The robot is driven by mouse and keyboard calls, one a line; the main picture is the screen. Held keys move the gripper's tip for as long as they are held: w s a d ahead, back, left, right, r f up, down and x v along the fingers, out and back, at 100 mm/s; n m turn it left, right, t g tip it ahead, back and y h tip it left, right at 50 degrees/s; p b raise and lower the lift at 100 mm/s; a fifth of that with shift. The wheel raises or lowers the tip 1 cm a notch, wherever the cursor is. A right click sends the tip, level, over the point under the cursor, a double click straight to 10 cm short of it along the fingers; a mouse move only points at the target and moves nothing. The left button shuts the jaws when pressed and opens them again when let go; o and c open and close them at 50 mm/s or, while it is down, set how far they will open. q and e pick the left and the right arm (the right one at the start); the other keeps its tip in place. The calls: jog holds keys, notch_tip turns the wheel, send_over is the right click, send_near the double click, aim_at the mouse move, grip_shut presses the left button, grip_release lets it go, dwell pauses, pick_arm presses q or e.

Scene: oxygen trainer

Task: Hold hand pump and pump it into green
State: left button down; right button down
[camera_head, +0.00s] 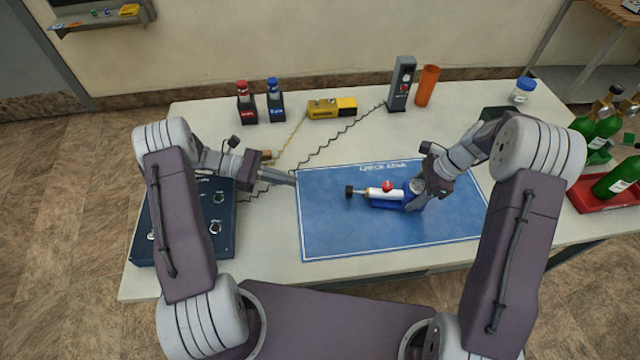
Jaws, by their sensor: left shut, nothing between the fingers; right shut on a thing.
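The hand pump (382,193) lies on the blue mat (330,228), with a white barrel, a red knob on top, a blue base and a black handle end (350,191) pointing left. My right gripper (412,190) is shut on the pump at its right end, and its fingers partly hide that end. My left gripper (292,179) is shut and empty at the mat's left edge, to the left of the black handle and apart from it. A grey upright device (402,84) with a small dial stands at the table's back; I cannot read its indicator.
A dark control panel (222,235) lies at the left under my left arm. Red and blue bottles (246,104), a yellow meter (332,107) and an orange cup (427,86) stand at the back. Green bottles (600,135) are at the right. The mat's front is clear.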

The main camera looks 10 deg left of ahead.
pick_arm(q)
send_near(347, 190)
jog(key=d+f, duration=0.2)
jog(key=w+d+f, duration=0.1)
jog(key=d+f, duration=0.1)
jog(key=d, duration=0.1)
jog(key=shift+w+d+r, duration=0.1)
jog(key=shift+d, duration=0.3)
jog(key=d, duration=0.4)
jog(key=shift+w, duration=0.15)
jog(key=shift+a, duration=0.1)
jog(key=v, duration=0.9)
jog(key=f+v, duration=0.1)
jog(key=v, duration=0.4)
jog(key=shift+a, duration=0.15)
dwell(0.5)
